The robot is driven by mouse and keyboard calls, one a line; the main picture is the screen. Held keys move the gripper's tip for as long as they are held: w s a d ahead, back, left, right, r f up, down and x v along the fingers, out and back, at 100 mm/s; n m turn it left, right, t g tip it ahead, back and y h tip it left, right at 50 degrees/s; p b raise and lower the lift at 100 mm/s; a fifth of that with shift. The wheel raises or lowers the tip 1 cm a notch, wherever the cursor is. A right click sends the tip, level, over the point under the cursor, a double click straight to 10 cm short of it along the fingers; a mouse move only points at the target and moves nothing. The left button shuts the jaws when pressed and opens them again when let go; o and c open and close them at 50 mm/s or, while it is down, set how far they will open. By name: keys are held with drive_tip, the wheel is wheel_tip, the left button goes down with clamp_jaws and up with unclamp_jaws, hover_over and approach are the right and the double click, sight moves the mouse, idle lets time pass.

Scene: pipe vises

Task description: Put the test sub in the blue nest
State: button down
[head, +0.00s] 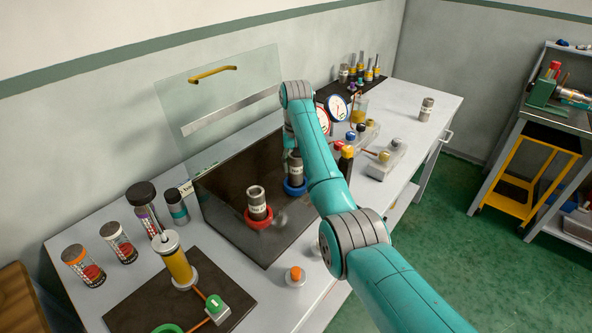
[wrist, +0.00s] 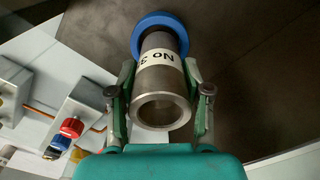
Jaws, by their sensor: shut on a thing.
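The test sub, a grey metal tube with a white label starting "No 3", is between the fingers of my gripper (wrist: 159,80) in the wrist view, its open end toward the camera. My gripper is shut on this test sub (wrist: 161,88). The far end of the sub lies within the ring of the blue nest (wrist: 158,20). In the head view the sub (head: 295,164) stands upright at the blue nest (head: 294,188), partly behind my arm. I cannot tell whether it rests on the bottom of the nest.
A similar tube (head: 257,200) stands in a red nest (head: 259,222) to the left on the dark plate (head: 225,196). A clear raised cover (head: 228,100) stands behind. Gauges (head: 336,107) and fittings are close on the right. Another tube (head: 426,109) stands at the bench's far right.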

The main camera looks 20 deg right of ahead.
drive_tip(key=shift+f, duration=1.15)
drive_tip(key=c, duration=0.5)
unclamp_jaws()
drive_tip(key=shift+f, duration=0.15)
wheel_tip(320, 180, up, 12)
drive_tip(key=shift+r, duration=0.15)
